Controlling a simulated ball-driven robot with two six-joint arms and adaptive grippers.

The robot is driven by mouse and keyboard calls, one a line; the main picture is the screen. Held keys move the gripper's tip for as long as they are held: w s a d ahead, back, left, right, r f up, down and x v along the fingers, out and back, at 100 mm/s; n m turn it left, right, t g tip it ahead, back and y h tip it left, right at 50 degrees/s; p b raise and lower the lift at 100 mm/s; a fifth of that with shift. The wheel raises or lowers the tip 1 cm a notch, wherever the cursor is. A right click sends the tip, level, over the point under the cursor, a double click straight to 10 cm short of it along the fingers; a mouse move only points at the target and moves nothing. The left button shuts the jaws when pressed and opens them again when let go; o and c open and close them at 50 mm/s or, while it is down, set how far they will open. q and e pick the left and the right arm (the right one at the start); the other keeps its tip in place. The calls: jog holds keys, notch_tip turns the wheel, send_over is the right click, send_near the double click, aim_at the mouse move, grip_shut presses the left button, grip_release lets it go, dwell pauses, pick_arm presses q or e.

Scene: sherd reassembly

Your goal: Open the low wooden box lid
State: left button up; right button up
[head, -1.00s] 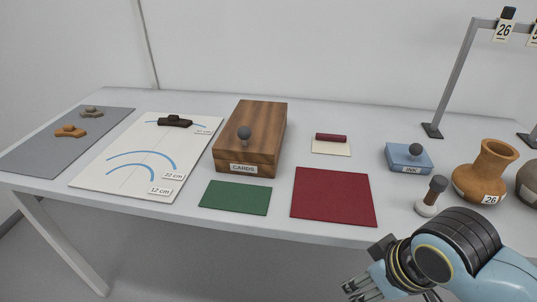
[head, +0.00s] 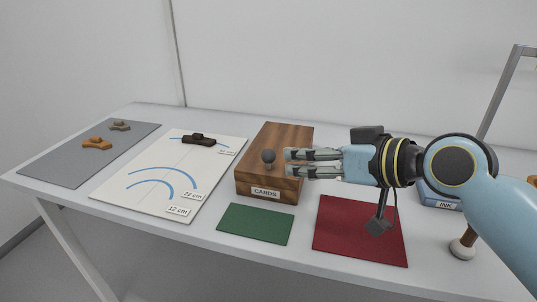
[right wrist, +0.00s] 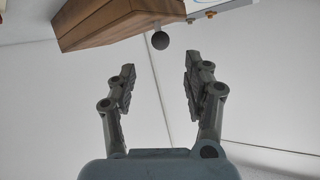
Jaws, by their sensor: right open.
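The low wooden box (head: 284,139) stands in the middle of the table with its lid closed. A CARDS label (head: 265,192) is on its front face, and a round grey knob (head: 268,157) is on the lid. My right gripper (head: 288,163) is open and empty, just right of the knob and in front of part of the box. In the right wrist view, the knob (right wrist: 160,40) is beyond the open fingertips (right wrist: 158,72), apart from them, with the wooden box (right wrist: 110,20) beside it. My left gripper is out of view.
A green mat (head: 255,224) and a red mat (head: 350,240) lie in front of the box. A white board (head: 140,205) with blue arcs lies to the left, and a grey mat (head: 60,165) with sherds beyond it. My right arm partly covers a blue INK box (head: 440,199).

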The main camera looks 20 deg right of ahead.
aim_at(274, 156)
jog(key=b+x, duration=0.1)
jog(key=x, duration=0.9)
jog(key=shift+w+a+f+b, duration=0.15)
jog(key=shift+w+b, duration=0.15)
jog(key=shift+b, duration=0.05)
jog(key=shift+c, duration=0.2)
grip_shut()
